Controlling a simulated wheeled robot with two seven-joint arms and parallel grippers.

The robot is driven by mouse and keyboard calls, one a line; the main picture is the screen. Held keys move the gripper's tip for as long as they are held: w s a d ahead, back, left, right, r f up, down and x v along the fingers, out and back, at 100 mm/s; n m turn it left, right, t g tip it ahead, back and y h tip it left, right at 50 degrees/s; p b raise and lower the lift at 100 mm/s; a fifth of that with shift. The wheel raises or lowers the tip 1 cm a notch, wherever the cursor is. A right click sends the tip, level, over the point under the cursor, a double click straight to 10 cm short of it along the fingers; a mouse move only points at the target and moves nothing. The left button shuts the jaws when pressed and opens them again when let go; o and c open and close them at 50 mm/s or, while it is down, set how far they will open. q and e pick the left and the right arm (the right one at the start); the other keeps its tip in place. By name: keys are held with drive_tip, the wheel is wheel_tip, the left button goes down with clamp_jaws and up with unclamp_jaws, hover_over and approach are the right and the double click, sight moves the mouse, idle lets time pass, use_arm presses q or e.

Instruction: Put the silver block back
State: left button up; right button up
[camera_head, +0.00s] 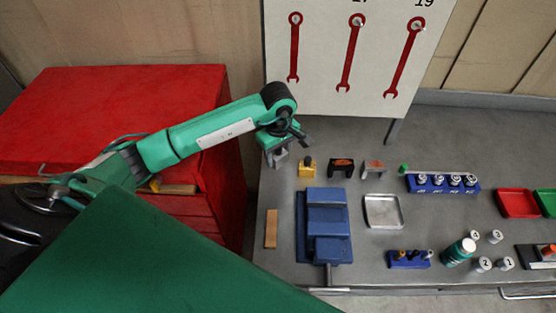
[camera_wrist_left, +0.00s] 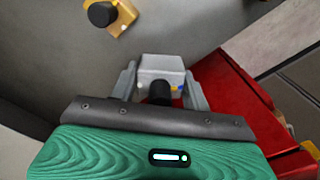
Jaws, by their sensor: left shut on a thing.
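The silver block (camera_wrist_left: 162,68) shows in the left wrist view as a pale grey block with a black knob on the near side. My left gripper (camera_wrist_left: 160,88) is shut on it, one finger on each side. In the head view the left gripper (camera_head: 280,155) hangs at the left end of the grey bench, left of the yellow block (camera_head: 307,168). The block is mostly hidden there by the gripper, and I cannot tell whether it touches the bench. My right gripper is not in view.
A black block (camera_head: 341,168) and a grey block with an orange top (camera_head: 373,168) stand right of the yellow one. A blue vise (camera_head: 327,220), a metal tray (camera_head: 383,211) and a wooden strip (camera_head: 271,228) lie nearer. A red cabinet (camera_head: 130,110) stands left; a wrench board (camera_head: 340,90) stands behind.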

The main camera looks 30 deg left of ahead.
sight(278, 172)
use_arm(q)
wheel_tip(278, 172, down, 4)
drive_tip(key=shift+f+p, duration=0.25)
drive_tip(key=shift+p, duration=0.35)
drive_tip(key=shift+f, duration=0.1)
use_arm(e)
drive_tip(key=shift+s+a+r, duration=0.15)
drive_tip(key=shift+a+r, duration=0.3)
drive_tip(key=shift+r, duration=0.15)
use_arm(q)
drive_tip(key=shift+f, duration=0.15)
drive_tip(key=o, duration=1.4)
drive_tip(key=shift+o, duration=0.2)
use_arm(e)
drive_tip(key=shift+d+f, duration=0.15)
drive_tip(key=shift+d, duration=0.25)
